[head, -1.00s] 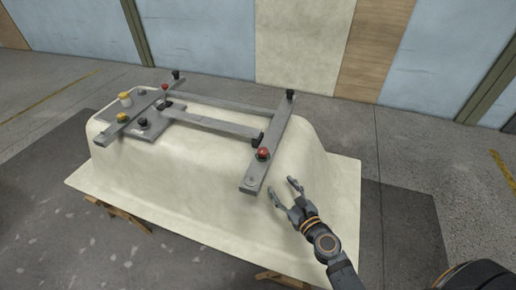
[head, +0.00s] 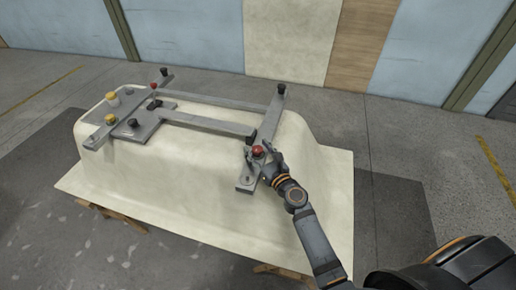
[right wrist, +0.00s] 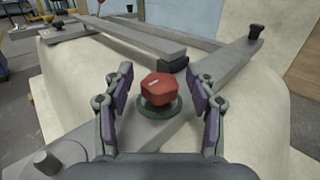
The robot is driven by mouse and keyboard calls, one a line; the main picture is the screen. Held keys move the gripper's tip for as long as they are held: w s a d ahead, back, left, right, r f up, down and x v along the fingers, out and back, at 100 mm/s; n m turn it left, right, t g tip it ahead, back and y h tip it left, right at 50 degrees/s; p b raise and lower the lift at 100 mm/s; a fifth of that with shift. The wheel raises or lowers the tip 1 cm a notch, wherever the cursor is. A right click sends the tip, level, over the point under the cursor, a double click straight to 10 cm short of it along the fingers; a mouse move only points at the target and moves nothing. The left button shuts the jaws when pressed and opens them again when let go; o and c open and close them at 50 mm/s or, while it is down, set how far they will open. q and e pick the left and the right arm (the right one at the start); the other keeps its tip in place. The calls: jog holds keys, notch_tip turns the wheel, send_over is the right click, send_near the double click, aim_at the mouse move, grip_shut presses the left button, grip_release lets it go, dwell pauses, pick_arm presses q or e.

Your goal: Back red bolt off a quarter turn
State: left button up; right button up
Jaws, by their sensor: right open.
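A red bolt (head: 257,150) with a hexagonal head stands on the near end of the right-hand grey bar of the frame on the bathtub shell. In the right wrist view the red bolt (right wrist: 159,89) sits on a dark green washer (right wrist: 160,108), with a pale mark on its head. My right gripper (head: 262,148) is open around the bolt, one finger on each side. In the right wrist view both fingers (right wrist: 160,88) stand apart from the head, with a gap on each side. A second red bolt (head: 154,86) is on the far left bar. My left gripper is not in view.
The grey frame (head: 222,127) lies across the cream bathtub shell (head: 180,180). Black knobs (head: 282,89) stand up from the bars, and yellow knobs (head: 110,119) are at the left. A grey stub (right wrist: 45,160) rises near the bolt. Floor on the right is clear.

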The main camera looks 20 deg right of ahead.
jog(key=shift+w, duration=0.1)
jog(key=shift+c, duration=0.4)
jog(key=c, duration=1.1)
